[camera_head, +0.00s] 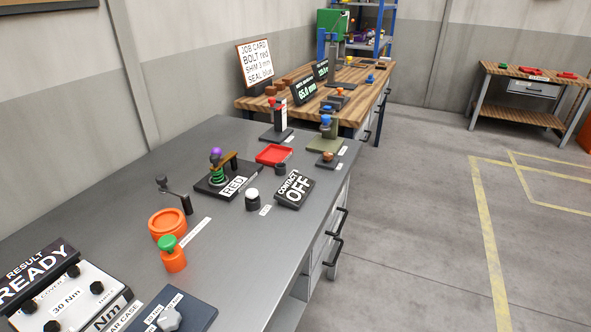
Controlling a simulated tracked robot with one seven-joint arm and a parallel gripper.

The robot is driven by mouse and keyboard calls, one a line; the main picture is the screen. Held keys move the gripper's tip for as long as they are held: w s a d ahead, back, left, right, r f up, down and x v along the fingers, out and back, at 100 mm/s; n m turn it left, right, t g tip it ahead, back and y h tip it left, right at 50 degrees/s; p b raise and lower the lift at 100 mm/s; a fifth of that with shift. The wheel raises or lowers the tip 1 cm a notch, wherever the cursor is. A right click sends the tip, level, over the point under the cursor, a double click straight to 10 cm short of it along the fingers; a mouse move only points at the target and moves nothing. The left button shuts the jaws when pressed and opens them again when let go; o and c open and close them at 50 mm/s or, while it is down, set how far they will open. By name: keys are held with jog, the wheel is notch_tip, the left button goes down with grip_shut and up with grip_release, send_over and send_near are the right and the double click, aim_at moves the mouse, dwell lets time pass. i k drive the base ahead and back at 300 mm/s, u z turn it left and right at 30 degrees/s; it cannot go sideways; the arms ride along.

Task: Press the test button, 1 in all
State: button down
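No button label reading "test" is legible, so I cannot tell which one is the test button. A white-domed black button (252,196) stands on the grey bench with a small unreadable label beside it. Right of it is a tilted sign reading CONTACT OFF (295,189). A green knob on an orange body (171,254) stands nearer, in front of an orange cup (167,224). A RESULT READY display (38,272) stands at the lower left, behind a white 30 Nm box with black knobs (78,297). My gripper is not in view.
The grey bench (120,190) also holds a RED-labelled fixture (222,178), a crank handle (175,193), a red tray (273,154) and a dark box with a grey knob (172,314). A wooden bench (360,85) stands behind. The floor (415,220) at right is clear.

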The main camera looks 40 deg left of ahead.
aim_at(251, 194)
jog(key=u, duration=0.3)
jog(key=i, duration=0.95)
jog(key=u, duration=1.05)
jog(key=i, duration=0.45)
jog(key=u, duration=0.35)
jog(key=k, duration=0.95)
jog(key=u, duration=0.15)
jog(key=i, duration=0.95)
jog(key=z, duration=0.1)
